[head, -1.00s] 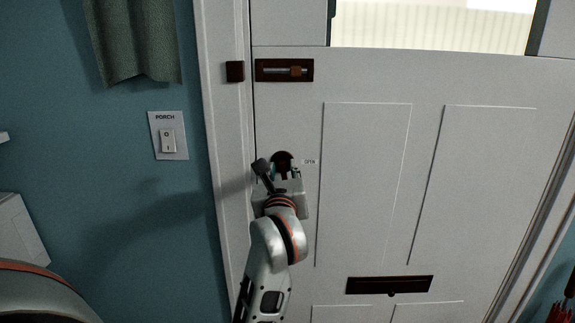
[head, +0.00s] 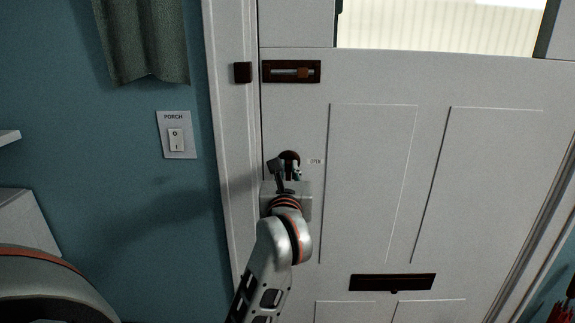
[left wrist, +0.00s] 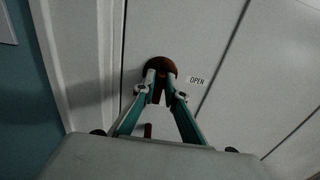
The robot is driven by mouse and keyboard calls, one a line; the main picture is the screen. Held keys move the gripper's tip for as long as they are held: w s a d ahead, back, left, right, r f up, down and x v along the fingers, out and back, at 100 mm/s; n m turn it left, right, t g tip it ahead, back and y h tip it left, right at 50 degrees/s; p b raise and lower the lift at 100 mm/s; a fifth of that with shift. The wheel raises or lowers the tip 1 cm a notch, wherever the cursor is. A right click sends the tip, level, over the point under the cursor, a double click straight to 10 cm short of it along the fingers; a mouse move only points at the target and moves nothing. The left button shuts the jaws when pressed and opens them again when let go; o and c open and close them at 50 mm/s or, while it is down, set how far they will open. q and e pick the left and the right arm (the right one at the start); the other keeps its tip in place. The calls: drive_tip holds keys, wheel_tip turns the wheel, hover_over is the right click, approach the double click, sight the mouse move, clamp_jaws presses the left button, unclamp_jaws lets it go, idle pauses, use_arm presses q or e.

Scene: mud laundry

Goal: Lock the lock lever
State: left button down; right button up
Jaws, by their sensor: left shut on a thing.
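The lock lever (left wrist: 157,96) is a reddish-brown piece below a round brown plate (left wrist: 163,66) on the white door. A small OPEN label (left wrist: 196,81) is just right of it. In the left wrist view my left gripper (left wrist: 164,92) has its two fingers at either side of the lever, shut on it. In the head view the left gripper (head: 285,167) is at the dark round plate (head: 290,156) near the door's left edge, and it hides most of the lever. My right gripper is not in view.
A dark sliding bolt (head: 292,71) is higher on the door, with its keeper (head: 242,72) on the frame. A mail slot (head: 392,282) is lower right. A PORCH switch (head: 176,136) and a green curtain (head: 146,40) are on the blue wall to the left.

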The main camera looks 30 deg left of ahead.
use_arm(q)
drive_tip(key=c, duration=2.1)
unclamp_jaws()
drive_tip(key=shift+c, duration=0.2)
drive_tip(key=v, duration=1.2)
